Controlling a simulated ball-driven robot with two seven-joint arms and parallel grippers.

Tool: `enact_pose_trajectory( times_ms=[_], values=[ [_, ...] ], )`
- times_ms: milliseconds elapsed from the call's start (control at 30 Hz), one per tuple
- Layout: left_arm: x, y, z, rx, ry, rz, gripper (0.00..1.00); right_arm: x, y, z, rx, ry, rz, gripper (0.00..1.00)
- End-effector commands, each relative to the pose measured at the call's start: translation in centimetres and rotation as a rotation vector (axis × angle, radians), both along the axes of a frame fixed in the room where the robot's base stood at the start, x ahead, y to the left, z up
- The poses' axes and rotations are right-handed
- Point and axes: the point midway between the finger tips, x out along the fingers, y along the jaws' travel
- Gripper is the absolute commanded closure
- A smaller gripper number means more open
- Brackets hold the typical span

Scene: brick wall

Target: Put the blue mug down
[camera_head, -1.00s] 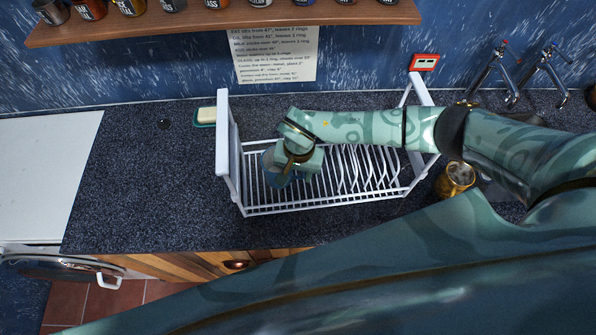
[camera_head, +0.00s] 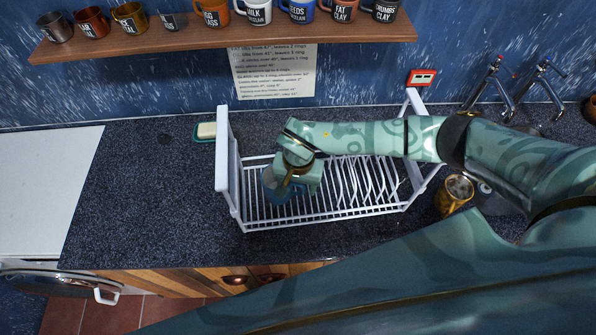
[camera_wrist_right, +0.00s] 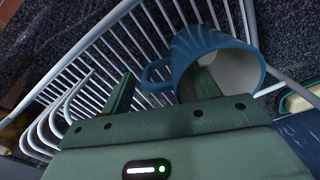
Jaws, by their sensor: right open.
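The blue mug (camera_head: 271,186) sits in the left part of the white dish rack (camera_head: 330,212), partly hidden under my right gripper (camera_head: 294,186). In the right wrist view the blue mug (camera_wrist_right: 205,45) lies tilted over the rack wires, its pale mouth facing the camera. My right gripper (camera_wrist_right: 163,88) is open. Its handle lies between the two fingers. One finger overlaps the mug's mouth, and the other is beyond the handle, apart from it. Contact with the mug cannot be told. My left gripper is not in view.
A gold mug (camera_head: 453,195) stands right of the rack. A soap dish (camera_head: 205,131) is behind its left end. A shelf (camera_head: 230,42) with several mugs hangs above. Taps (camera_head: 497,85) are at the right. The dark counter (camera_head: 140,190) left of the rack is clear.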

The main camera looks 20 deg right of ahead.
Motion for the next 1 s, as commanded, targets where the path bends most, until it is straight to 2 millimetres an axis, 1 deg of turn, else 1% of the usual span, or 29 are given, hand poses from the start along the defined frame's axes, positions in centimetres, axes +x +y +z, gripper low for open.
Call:
enact_pose_trajectory(
  times_ms=[33,200,300,400,500,600,1000],
  values=[
    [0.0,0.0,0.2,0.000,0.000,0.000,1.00,0.2,-0.1,1.3,-0.001,-0.005,0.003,0.39],
    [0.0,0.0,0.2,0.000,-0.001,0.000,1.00,0.1,-0.2,5.4,-0.001,-0.005,0.002,0.39],
    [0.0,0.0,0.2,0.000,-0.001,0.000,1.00,0.0,-0.2,7.4,-0.001,-0.004,0.002,0.39],
    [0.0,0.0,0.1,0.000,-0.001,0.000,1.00,0.0,-0.2,8.8,-0.001,-0.004,0.001,0.39],
    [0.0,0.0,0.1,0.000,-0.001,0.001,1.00,-0.1,-0.2,9.6,-0.001,0.000,0.001,0.39],
    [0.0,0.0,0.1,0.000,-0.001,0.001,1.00,-0.1,-0.2,9.9,-0.001,0.000,0.001,0.39],
    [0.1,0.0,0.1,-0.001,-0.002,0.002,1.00,-0.1,-0.2,9.9,-0.001,0.001,0.001,0.39]
  ],
)
